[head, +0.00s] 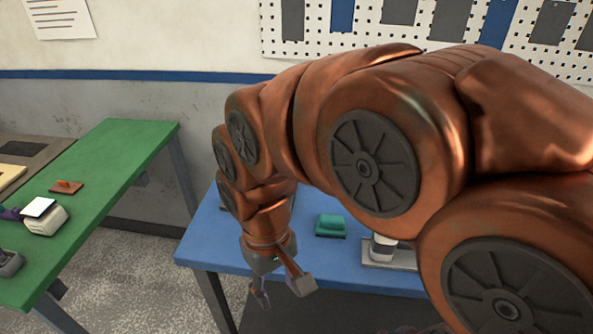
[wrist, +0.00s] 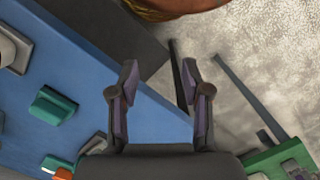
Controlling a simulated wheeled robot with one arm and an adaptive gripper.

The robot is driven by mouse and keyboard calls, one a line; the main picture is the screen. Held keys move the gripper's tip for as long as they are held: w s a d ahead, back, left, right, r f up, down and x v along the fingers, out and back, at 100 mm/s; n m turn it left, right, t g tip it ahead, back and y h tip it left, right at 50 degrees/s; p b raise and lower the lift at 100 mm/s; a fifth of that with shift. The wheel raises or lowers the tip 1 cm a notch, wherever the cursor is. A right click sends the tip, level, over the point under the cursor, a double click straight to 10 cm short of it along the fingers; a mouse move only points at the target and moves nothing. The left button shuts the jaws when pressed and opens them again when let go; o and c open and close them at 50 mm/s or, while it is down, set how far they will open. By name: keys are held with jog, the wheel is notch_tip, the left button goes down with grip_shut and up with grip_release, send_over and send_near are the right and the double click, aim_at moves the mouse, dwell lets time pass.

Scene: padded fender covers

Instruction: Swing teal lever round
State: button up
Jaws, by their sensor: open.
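A teal block (wrist: 53,105) shows at the left in the wrist view, and a smaller teal piece (wrist: 53,162) shows at the bottom left beside an orange part (wrist: 62,173). I cannot tell which teal piece is the lever. My gripper (head: 283,291) hangs at the front edge of the blue table, apart from the teal pieces. Its two fingers stand apart and empty in the wrist view (wrist: 160,82).
The blue table (head: 215,235) holds a white and grey fixture (head: 385,250), partly hidden by my arm. A green table (head: 110,165) at left carries a brown plate with an orange handle (head: 66,186) and a white block (head: 45,217). Bare floor (head: 130,270) lies between the tables.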

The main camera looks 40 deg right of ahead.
jog(key=w+d+r+m, duration=0.1)
jog(key=w+d+m, duration=0.1)
jog(key=w+d, duration=0.5)
jog(key=w+d+r+m+t, duration=0.1)
jog(key=w+d+r+m, duration=0.1)
jog(key=w+d, duration=0.5)
jog(key=w+d+r+m, duration=0.1)
jog(key=w+d+m, duration=0.2)
jog(key=w+d, duration=0.4)
jog(key=shift+w+d+r+t+b, duration=0.1)
jog(key=shift+w+d+t+b, duration=0.1)
jog(key=shift+w, duration=0.85)
jog(key=shift+w+d+r+t+b, duration=0.1)
jog(key=shift+w+b, duration=0.05)
jog(key=shift+w, duration=0.85)
jog(key=shift+w+d+f+m, duration=0.15)
jog(key=shift+d+f+m, duration=0.1)
jog(key=shift+d+m, duration=0.1)
jog(key=shift+f+p, duration=0.8)
jog(key=shift+f, duration=2.9)
jog(key=shift+c, duration=0.2)
grip_shut()
